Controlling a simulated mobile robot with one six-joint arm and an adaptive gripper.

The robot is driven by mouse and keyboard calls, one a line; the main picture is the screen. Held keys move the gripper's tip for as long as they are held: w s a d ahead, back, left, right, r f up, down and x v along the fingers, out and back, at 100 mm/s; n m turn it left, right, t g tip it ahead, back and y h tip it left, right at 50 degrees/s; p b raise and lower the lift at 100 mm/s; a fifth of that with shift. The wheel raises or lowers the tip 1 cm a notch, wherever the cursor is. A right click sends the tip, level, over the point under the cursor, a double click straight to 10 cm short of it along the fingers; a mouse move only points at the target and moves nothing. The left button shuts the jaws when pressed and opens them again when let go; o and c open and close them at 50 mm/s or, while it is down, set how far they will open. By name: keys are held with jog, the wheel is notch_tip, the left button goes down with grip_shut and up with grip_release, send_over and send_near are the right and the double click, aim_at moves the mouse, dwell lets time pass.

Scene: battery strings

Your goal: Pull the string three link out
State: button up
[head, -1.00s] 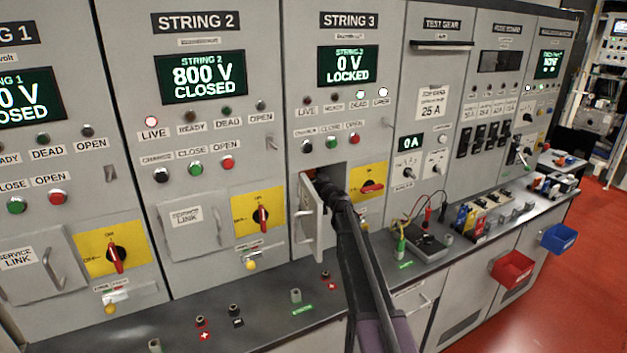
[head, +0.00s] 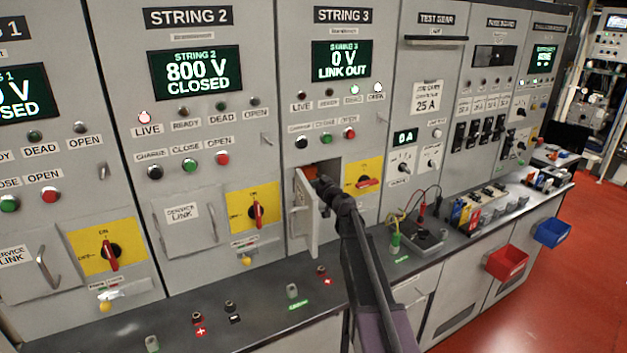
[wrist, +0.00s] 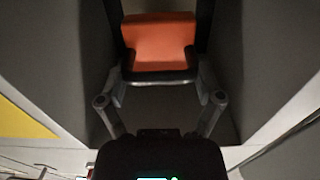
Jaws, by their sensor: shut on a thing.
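The string three link is an orange block with a dark lower edge (wrist: 160,42). It fills the upper middle of the wrist view, inside a grey-walled recess. A small orange part of it (head: 311,171) shows in the head view, in the string 3 opening. My gripper (wrist: 160,74) has a finger on each side of the link's dark edge and is shut on it. In the head view my gripper (head: 322,184) is at the opening, partly hidden by my arm. The string 3 display (head: 341,61) reads 0 V LINK OUT.
The string 3 service door (head: 305,218) stands open just left of my arm. A red-handled switch on a yellow plate (head: 363,173) is close on the right. A dark counter (head: 265,302) with terminals runs below. String 2 (head: 195,75) reads 800 V CLOSED.

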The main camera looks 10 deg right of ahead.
jog(key=shift+s, duration=0.25)
jog(key=o, duration=1.1)
jog(key=shift+c, duration=0.2)
jog(key=v, duration=1.2)
